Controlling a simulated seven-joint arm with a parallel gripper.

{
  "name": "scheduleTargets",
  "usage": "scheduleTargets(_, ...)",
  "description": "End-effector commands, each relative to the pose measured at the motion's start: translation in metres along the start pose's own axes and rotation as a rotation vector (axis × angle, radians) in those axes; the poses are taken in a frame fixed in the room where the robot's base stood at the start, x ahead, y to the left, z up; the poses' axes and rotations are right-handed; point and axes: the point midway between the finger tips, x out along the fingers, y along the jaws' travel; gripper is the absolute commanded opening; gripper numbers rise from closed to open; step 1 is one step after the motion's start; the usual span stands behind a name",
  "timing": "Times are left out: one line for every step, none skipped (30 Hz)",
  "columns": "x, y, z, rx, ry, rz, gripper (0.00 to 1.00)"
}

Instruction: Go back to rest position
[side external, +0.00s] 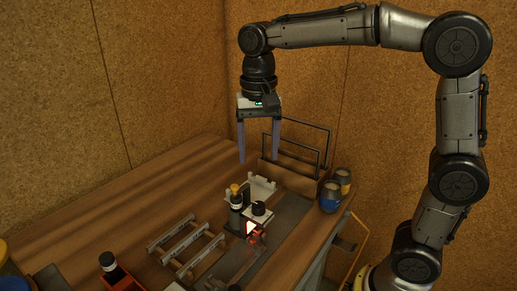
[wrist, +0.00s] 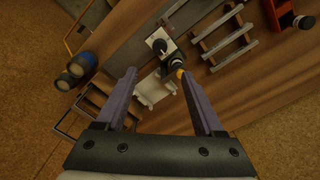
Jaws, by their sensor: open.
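My gripper (side external: 258,140) hangs above the back of the workbench, its two long grey fingers pointing down. In the wrist view my gripper (wrist: 157,85) has its fingers well apart with nothing between them; it is open and empty. Below it stands a small device (side external: 238,208) with a yellow-topped black part, a white block with a black knob (side external: 259,209), and a red glowing spot (side external: 250,228). The device also shows in the wrist view (wrist: 174,62). My gripper is clear of all of these.
Wire frames in a wooden holder (side external: 287,178) stand close to the right of my gripper. Two jars (side external: 331,195) stand at the bench's right edge. A slatted metal rack (side external: 187,244) and an orange-red box (side external: 123,281) lie nearer the front. The left of the bench (side external: 120,205) is clear.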

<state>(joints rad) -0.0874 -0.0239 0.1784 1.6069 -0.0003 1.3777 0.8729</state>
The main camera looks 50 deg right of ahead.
Motion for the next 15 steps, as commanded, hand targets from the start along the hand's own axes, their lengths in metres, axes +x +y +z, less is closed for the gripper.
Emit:
scheduleTargets(-0.001,0.000,0.000,0.000,0.000,0.000,0.70)
scheduleTargets(-0.001,0.000,0.000,0.000,0.000,0.000,0.70)
scheduleTargets(-0.001,0.000,0.000,0.000,0.000,0.000,0.70)
scheduleTargets(-0.001,0.000,0.000,0.000,0.000,0.000,0.70)
scheduleTargets(-0.001,0.000,0.000,0.000,0.000,0.000,0.70)
scheduleTargets(-0.001,0.000,0.000,0.000,-0.001,0.001,0.70)
scheduleTargets(-0.001,0.000,0.000,0.000,-0.001,0.001,0.70)
scheduleTargets(-0.001,0.000,0.000,0.000,0.000,0.001,0.70)
scheduleTargets(-0.001,0.001,0.000,0.002,0.001,-0.002,0.70)
scheduleTargets(-0.003,0.001,0.000,0.003,0.005,-0.006,0.70)
scheduleTargets(-0.006,0.003,0.000,0.005,0.011,-0.013,0.70)
scheduleTargets(-0.014,0.005,0.001,0.008,0.025,-0.029,0.70)
scheduleTargets(-0.019,0.009,0.003,0.010,0.034,-0.039,0.70)
scheduleTargets(-0.024,0.014,0.006,0.014,0.043,-0.050,0.70)
scheduleTargets(-0.030,0.024,0.012,0.019,0.055,-0.065,0.70)
